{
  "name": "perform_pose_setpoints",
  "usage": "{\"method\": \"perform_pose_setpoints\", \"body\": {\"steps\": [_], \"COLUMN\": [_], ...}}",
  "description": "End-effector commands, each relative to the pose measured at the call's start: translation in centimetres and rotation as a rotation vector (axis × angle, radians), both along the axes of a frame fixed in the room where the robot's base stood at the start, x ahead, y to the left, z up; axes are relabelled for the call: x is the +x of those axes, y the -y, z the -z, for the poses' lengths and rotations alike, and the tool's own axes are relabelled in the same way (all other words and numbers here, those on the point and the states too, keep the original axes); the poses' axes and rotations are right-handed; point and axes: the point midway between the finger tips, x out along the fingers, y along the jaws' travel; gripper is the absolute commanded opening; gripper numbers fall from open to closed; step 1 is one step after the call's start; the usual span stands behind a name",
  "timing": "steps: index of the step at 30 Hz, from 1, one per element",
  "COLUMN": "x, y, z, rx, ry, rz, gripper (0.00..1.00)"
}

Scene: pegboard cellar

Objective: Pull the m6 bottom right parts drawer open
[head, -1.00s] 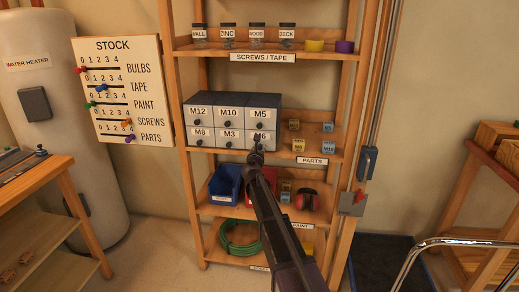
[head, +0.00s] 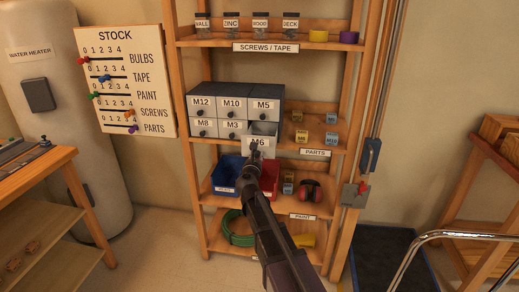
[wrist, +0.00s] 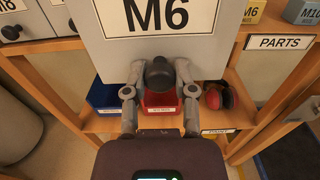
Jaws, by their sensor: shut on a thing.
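The M6 drawer (head: 259,146) is the bottom right one of the grey parts cabinet (head: 236,90) and stands pulled out, with its open top showing. In the wrist view its grey front (wrist: 190,50) with the M6 label fills the upper middle. Its dark round knob (wrist: 159,73) sits between the two fingers of my gripper (wrist: 158,78). My gripper is shut on the knob; in the head view the gripper (head: 256,155) is at the drawer's front and hides the knob.
Below the drawer are a blue bin (head: 226,174) and a red bin (head: 268,178). Small yellow and blue boxes (head: 298,134) stand right of the cabinet. A wooden post (head: 366,140) bounds the shelf at right. Red earmuffs (head: 311,190) lie on the lower shelf.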

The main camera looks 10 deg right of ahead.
Motion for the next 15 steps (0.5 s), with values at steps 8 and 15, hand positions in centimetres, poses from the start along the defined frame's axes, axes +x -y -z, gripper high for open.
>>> {"method": "perform_pose_setpoints", "body": {"steps": [8,15], "x": [-1.55,-1.47], "y": [-0.45,-0.42], "z": [-0.01,-0.01], "rx": [0.000,0.000], "ry": [0.000,0.000], "rz": [0.003,0.003], "gripper": [0.00,0.41]}}
